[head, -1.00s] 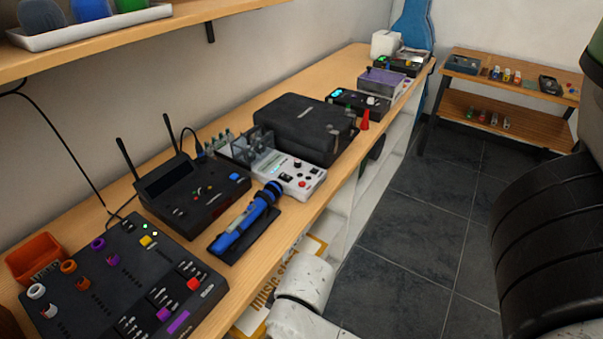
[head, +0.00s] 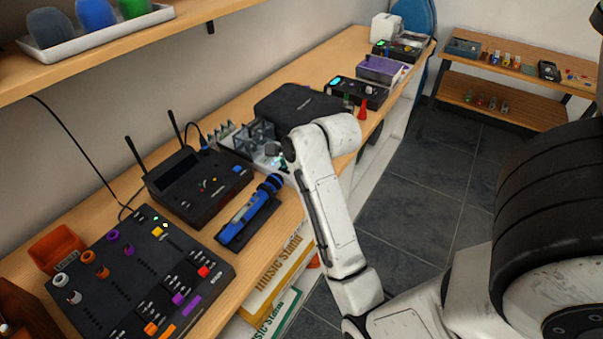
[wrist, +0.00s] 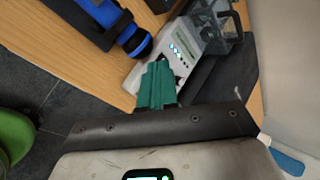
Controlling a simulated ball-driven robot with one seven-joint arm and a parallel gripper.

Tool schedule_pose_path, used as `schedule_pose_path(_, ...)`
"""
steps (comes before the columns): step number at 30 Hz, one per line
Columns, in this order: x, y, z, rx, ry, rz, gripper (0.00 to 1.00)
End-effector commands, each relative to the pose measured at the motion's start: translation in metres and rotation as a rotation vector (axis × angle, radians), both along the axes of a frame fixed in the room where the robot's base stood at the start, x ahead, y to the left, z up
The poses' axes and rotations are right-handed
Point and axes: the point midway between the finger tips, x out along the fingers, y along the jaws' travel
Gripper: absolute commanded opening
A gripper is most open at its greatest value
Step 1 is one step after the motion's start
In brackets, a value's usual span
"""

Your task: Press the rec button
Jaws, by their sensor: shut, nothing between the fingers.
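No label reading rec is legible in either view. A white device (wrist: 187,45) with a small screen and lit blue marks lies under my gripper (wrist: 157,72) in the wrist view. My gripper's green fingers are together and empty, with their tips over the near side of this device; I cannot tell whether they touch it. In the head view my arm hides most of the white device (head: 262,158) and its controls. A red button (head: 204,271) shows on the black mixer (head: 130,262) at the front left.
A blue microphone (head: 250,212) lies beside the white device, also close to my fingers in the wrist view (wrist: 118,25). A black receiver (head: 205,190) with antennas stands to the left. A black case (head: 290,105) stands behind. A shelf (head: 120,55) overhangs the bench.

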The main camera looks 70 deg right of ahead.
Motion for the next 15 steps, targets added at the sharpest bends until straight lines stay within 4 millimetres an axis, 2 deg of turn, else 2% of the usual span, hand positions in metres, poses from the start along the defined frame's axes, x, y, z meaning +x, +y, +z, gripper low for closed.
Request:
schedule_pose_path(1,-0.004,-0.015,0.009,0.061,-0.059,-0.109,0.0)
schedule_pose_path(3,-0.009,-0.031,0.016,0.139,-0.129,-0.234,0.0)
schedule_pose_path(6,-0.015,-0.045,0.023,0.219,-0.199,-0.358,0.0)
schedule_pose_path(10,-0.019,-0.054,0.026,0.268,-0.243,-0.431,0.0)
schedule_pose_path(15,-0.02,-0.055,0.026,0.277,-0.249,-0.443,0.0)
